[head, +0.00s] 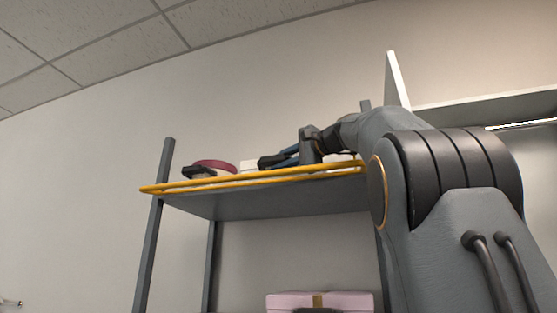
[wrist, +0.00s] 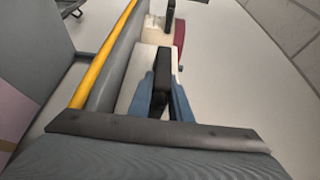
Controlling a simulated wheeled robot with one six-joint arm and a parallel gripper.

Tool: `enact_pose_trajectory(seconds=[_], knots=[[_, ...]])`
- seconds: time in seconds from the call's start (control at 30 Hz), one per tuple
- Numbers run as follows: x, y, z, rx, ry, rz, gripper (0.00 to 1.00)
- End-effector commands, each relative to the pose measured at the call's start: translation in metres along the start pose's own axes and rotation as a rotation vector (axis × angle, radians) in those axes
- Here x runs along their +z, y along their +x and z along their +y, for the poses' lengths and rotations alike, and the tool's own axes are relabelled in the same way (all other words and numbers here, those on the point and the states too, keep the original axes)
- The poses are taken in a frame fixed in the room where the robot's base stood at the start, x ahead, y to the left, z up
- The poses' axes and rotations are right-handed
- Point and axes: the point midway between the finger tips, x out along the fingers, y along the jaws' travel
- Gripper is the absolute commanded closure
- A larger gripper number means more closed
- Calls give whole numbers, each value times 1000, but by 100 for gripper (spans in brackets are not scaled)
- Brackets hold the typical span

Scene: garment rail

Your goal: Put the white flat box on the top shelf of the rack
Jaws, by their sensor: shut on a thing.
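The white flat box (wrist: 141,78) is at the top shelf of the rack, partly hidden by my gripper. In the head view a small part of the white box (head: 248,165) shows behind the yellow rail. My gripper (head: 268,161) is over the top shelf (head: 250,200), shut on the white box. In the wrist view the blue and black fingers (wrist: 162,92) are against the box. I cannot tell whether the box's underside touches the shelf.
A yellow rail (head: 205,185) runs along the shelf's front edge. A maroon round item (head: 216,165) and a dark and pale item (head: 198,172) stand to the left on the shelf. A pink box (head: 340,300) is on a lower level. A white panel (head: 397,80) stands at right.

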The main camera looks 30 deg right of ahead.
Motion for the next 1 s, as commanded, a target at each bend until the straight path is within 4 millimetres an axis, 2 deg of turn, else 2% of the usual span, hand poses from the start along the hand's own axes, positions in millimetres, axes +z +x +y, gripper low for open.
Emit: enact_pose_trajectory(seconds=[0.17,0.2,0.3,0.33,0.7,0.83,1.0], knots=[[-4,0,0,-3,-6,9,100],[-4,0,0,-3,-6,10,79],[-4,0,0,-3,-5,10,62],[-4,0,0,-3,-5,10,60],[-2,-3,2,0,-2,4,60],[-3,-19,3,0,-3,6,60],[-4,-49,3,-2,-4,10,60]])
